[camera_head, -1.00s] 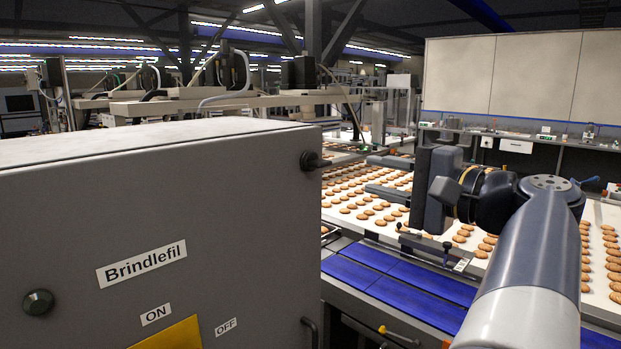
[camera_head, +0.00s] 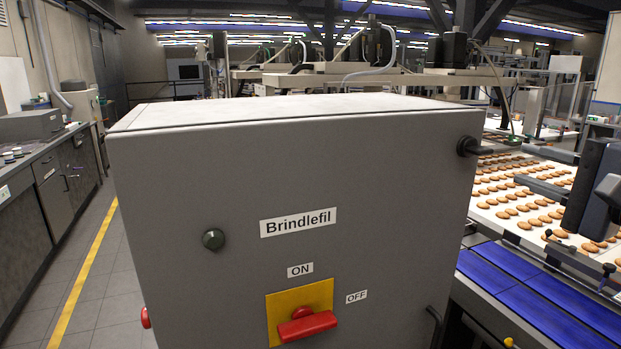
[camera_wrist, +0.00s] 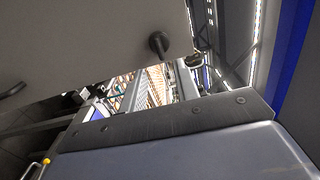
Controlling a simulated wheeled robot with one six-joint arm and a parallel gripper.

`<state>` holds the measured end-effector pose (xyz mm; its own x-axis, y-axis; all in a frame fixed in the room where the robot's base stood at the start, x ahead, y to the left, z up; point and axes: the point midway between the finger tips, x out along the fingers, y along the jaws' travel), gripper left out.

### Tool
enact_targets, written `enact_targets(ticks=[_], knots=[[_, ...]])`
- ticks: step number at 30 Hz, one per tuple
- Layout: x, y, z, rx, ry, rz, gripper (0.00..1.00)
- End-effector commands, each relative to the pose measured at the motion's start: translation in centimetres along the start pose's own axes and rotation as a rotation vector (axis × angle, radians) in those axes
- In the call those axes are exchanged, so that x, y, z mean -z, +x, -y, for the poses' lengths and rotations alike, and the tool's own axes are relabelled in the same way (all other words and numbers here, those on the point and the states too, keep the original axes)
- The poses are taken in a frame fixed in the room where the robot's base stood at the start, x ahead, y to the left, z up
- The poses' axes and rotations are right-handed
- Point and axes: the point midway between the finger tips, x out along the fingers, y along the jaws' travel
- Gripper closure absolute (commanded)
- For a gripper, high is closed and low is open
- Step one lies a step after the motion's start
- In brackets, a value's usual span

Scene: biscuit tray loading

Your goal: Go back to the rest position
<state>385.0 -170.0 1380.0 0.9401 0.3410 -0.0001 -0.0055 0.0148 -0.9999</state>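My gripper (camera_head: 523,165) shows at the right edge in the head view. Its two dark fingers are spread apart, one above the other, and point left past the right side of the grey cabinet (camera_head: 380,190). Nothing is between them; the conveyor's biscuits show behind. Most of my arm is out of the picture. In the wrist view a dark bar with screws and a grey surface fill the lower part, and the fingers cannot be made out. The cabinet's dark knob (camera_head: 468,147) also shows in the wrist view (camera_wrist: 158,42).
The cabinet, labelled Brindlefil, stands close in front with a red switch (camera_head: 308,326). A pale conveyor with rows of biscuits (camera_head: 512,190) and blue strips (camera_head: 540,300) lie right. At left are a counter (camera_head: 45,165) and clear floor with a yellow line (camera_head: 88,270).

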Motion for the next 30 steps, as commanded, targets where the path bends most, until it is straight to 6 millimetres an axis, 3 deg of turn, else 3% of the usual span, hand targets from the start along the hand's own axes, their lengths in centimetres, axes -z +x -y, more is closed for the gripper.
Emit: enact_targets(ticks=[15,21,30], knots=[[-0.1,6.7,0.1,0.000,0.000,0.003,0.70],[0.0,7.8,0.0,0.000,-0.001,0.001,0.70],[0.0,7.8,0.0,0.000,-0.005,-0.001,0.70]])
